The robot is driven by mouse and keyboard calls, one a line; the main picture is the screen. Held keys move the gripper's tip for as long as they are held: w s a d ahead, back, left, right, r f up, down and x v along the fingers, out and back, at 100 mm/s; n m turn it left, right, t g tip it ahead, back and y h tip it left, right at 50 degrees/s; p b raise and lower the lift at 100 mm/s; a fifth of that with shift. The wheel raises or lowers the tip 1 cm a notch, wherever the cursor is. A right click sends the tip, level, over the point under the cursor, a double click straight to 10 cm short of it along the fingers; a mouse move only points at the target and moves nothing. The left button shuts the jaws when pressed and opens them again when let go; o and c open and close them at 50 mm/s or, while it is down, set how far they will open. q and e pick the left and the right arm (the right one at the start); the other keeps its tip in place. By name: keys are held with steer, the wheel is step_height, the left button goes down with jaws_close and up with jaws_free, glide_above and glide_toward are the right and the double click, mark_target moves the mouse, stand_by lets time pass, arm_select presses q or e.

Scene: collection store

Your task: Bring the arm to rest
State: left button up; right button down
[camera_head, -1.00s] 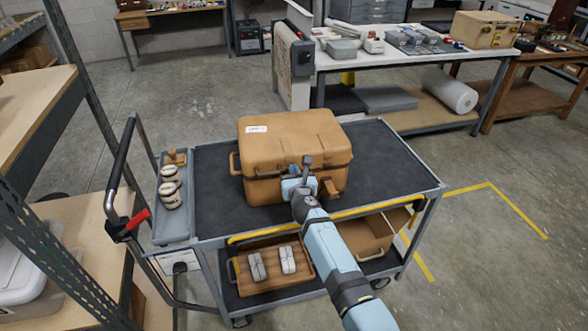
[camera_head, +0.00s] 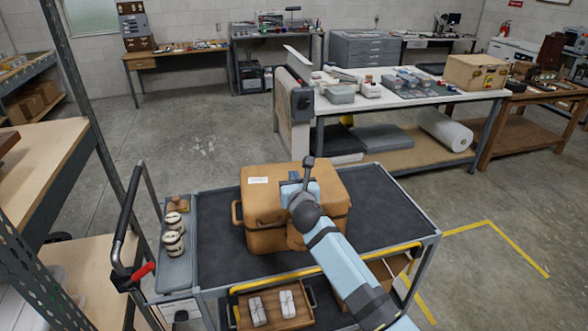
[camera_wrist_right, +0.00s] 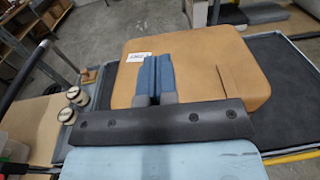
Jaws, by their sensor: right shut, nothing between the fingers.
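My right arm comes in from the bottom right in the head view, its gripper (camera_head: 297,184) in front of and above the brown case on the cart. In the right wrist view the blue fingers (camera_wrist_right: 155,76) are together, with nothing between them. The brown case (camera_head: 258,207) stands closed on the cart's dark top, with a white label on its lid. Its lid (camera_wrist_right: 195,50) fills the middle of the wrist view, behind the fingers. Whether the gripper touches the case I cannot tell. My left gripper is not in view.
The cart (camera_head: 385,205) has bare top to the right of the case. Two jars (camera_head: 173,243) stand in its left side tray. A wooden tray (camera_head: 290,322) with pale objects lies on the lower shelf. Shelving (camera_head: 60,150) stands close at left; a white worktable (camera_head: 425,100) is behind.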

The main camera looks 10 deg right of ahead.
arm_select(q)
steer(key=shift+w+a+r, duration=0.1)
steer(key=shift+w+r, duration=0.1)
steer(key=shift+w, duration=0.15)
arm_select(e)
steer(key=s+d+f+m+g+y, duration=0.1)
steer(key=s+f+m+g, duration=0.1)
steer(key=s+f+m, duration=0.6)
steer(key=s+d+f+m+g+y, duration=0.1)
steer(key=s+f+m+g, duration=0.1)
steer(key=s+f+m, duration=0.6)
steer(key=s+d+f+m+g+y, duration=0.1)
steer(key=s+f+m, duration=0.7)
steer(key=s+m, duration=0.9)
steer(key=s+g, duration=0.1)
steer(key=s, duration=1)
steer(key=shift+s+d+f+g, duration=0.25)
steer(key=shift+f+g, duration=0.05)
steer(key=shift+f, duration=0.1)
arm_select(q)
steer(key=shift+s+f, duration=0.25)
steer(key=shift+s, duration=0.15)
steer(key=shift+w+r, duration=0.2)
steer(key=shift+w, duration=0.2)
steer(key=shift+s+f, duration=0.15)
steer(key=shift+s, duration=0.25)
